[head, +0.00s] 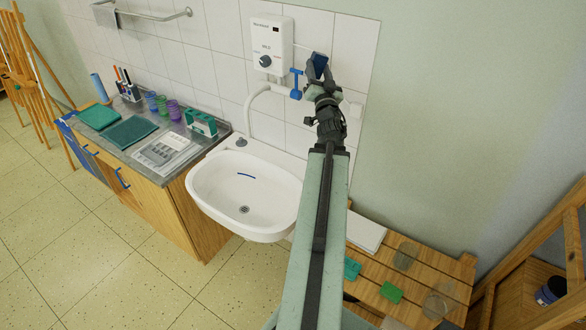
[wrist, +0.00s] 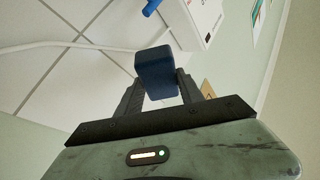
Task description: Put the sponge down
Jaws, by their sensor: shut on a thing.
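The sponge (head: 319,62) is a dark blue block in my gripper (head: 317,74), raised high in front of the wall, right of the water heater. In the wrist view the sponge (wrist: 156,72) sits between the two dark fingers of my gripper (wrist: 160,86), which are shut on it. Nothing touches its outer end there. In the head view my arm reaches up past the right side of the sink, and the sponge is small and partly hidden by the gripper.
A white sink (head: 211,190) stands left of my arm. The counter (head: 226,129) holds several art supplies. A slatted wooden bench (head: 420,280) at lower right bears green blocks and glass jars.

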